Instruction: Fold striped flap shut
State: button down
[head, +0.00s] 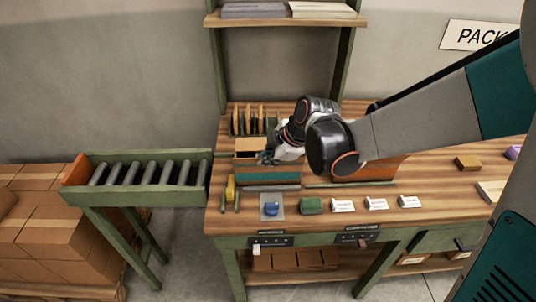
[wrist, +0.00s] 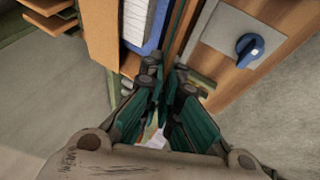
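An orange-brown box with a dark teal band (head: 268,175) stands at the left part of the workbench. A brown panel (head: 250,145) shows at its top left. My gripper (head: 268,157) is at the box's upper front, right of this panel. In the wrist view the box's brown wall (wrist: 100,30) and white and blue contents (wrist: 148,22) show beyond my gripper (wrist: 166,78). Its teal fingers converge, with their tips close together at a box edge. I cannot tell whether they touch or hold anything. I cannot make out stripes on a flap.
A blue knob (head: 271,208) on a grey plate lies in front of the box; it also shows in the wrist view (wrist: 250,45). A green block (head: 311,205) and white cards (head: 342,205) lie along the bench front. Upright dividers (head: 250,119) stand behind; a roller conveyor (head: 150,173) is left.

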jog(key=shift+w+r+m+g+p, duration=0.2)
jog(key=shift+w+g, duration=0.15)
jog(key=shift+g, duration=0.25)
jog(key=shift+w+r+m+g+p, duration=0.1)
jog(key=shift+w+g+p, duration=0.1)
jog(key=shift+w+g, duration=0.65)
jog(key=shift+g, duration=0.65)
jog(key=shift+w+d+f+m+g, duration=0.2)
jog(key=shift+w+g, duration=0.25)
jog(key=shift+g, duration=0.5)
jog(key=shift+w+a+f+m+g, duration=0.15)
jog(key=shift+w+m+g, duration=0.25)
jog(key=shift+g, duration=0.5)
jog(key=shift+w+d+f+m+g, duration=0.15)
jog(key=shift+w+g, duration=0.3)
jog(key=shift+g, duration=0.5)
jog(key=shift+a+r, duration=0.1)
